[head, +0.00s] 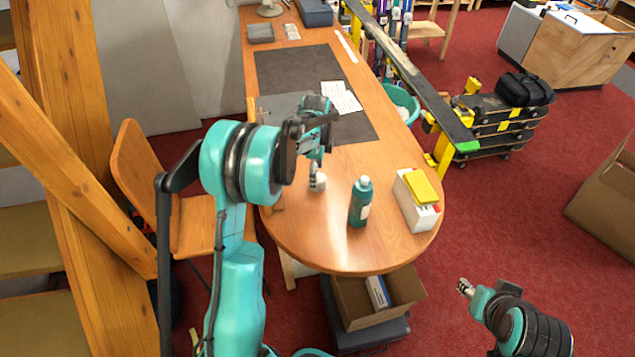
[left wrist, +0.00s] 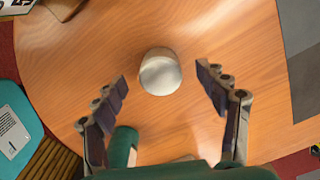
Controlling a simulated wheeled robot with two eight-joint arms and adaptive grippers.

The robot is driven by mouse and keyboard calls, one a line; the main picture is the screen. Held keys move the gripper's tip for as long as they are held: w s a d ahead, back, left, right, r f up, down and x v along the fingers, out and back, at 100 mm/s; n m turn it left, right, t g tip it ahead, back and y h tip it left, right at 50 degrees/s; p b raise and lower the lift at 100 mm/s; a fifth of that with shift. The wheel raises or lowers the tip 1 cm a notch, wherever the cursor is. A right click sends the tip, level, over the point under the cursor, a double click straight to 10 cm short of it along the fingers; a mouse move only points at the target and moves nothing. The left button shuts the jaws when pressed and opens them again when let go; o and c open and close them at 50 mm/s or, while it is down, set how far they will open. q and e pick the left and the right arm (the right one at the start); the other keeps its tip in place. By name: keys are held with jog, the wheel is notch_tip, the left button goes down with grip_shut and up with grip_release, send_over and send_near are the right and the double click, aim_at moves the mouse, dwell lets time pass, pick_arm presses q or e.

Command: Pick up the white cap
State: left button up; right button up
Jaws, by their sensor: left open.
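The white cap (left wrist: 160,72) is a small rounded white piece on the wooden table. In the left wrist view it lies between the lines of my left gripper's fingers, near the level of the tips. My left gripper (left wrist: 162,80) is open, with a finger on each side of the cap and a visible gap to both. In the head view my left gripper (head: 317,178) points down over the table, left of the green bottle; the cap is hard to tell from the pale fingertips there. My right gripper (head: 465,287) is low at the right, away from the table.
A green bottle (head: 360,202) stands right of my left gripper. A white box (head: 415,208) with a yellow block (head: 421,187) on top is near the right edge. A dark mat (head: 300,72) and white papers (head: 341,97) lie farther back. A cardboard box (head: 352,303) is below the table's front.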

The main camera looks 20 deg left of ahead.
pick_arm(q)
notch_tip(320, 180, down, 3)
jog(key=shift+r, duration=0.2)
jog(key=c, duration=0.9)
pick_arm(e)
jog(key=shift+f, duration=0.2)
pick_arm(q)
jog(key=shift+r, duration=0.1)
